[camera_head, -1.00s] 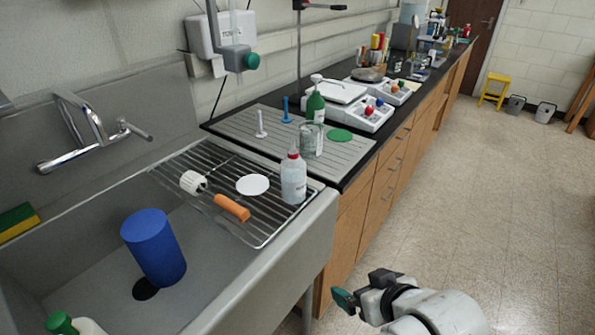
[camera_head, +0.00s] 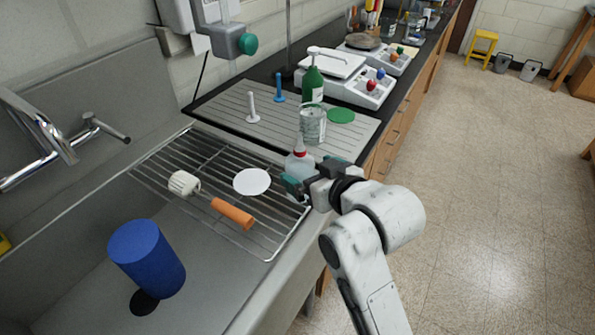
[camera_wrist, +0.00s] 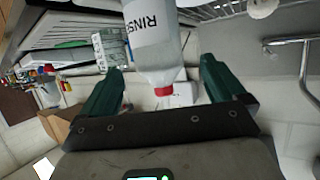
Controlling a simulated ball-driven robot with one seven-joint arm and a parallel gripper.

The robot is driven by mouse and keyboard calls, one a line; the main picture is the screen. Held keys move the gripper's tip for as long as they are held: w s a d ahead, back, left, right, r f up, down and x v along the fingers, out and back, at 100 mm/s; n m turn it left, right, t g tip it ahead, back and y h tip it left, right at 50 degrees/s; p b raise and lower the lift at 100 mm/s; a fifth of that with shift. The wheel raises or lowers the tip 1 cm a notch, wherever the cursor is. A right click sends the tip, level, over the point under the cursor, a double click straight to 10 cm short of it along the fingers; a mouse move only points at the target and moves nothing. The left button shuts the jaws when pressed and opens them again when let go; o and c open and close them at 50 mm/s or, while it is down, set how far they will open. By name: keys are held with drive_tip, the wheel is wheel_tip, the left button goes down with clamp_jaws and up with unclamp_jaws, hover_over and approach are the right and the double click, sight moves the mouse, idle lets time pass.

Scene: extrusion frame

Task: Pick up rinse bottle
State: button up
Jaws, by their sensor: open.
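The rinse bottle (camera_head: 299,161) is a clear-white bottle with a red collar and pale nozzle, standing upright on the right end of the sink's wire rack (camera_head: 270,245). My gripper (camera_head: 303,178) is at the bottle, partly covering its lower body in the head view. In the wrist view the bottle (camera_wrist: 152,40) appears upside down, with the letters "RINS" on its label and its red collar between my two green fingers. The gripper (camera_wrist: 163,85) is open, with a gap visible on each side of the bottle. Its base is hidden.
A glass beaker (camera_head: 313,125) and green bottle (camera_head: 312,83) stand just behind. A blue cylinder (camera_head: 147,258) is in the sink.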

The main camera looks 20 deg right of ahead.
sight(303, 154)
drive_tip(key=shift+p+x, duration=0.55)
drive_tip(key=shift+x, duration=3.05)
drive_tip(key=shift+d+r, duration=0.1)
drive_tip(key=c, duration=1.2)
drive_tip(key=shift+r, duration=0.1)
drive_tip(key=shift+c, duration=0.2)
drive_tip(key=shift+r, duration=0.5)
wheel_tip(303, 154, up, 2)
drive_tip(key=shift+s+r+b, duration=0.1)
drive_tip(key=shift+r+b, duration=0.15)
drive_tip(key=shift+b, duration=0.2)
drive_tip(key=w+r+p+v, duration=0.1)
drive_tip(key=r+p+v, duration=0.2)
drive_tip(key=v, duration=1.3)
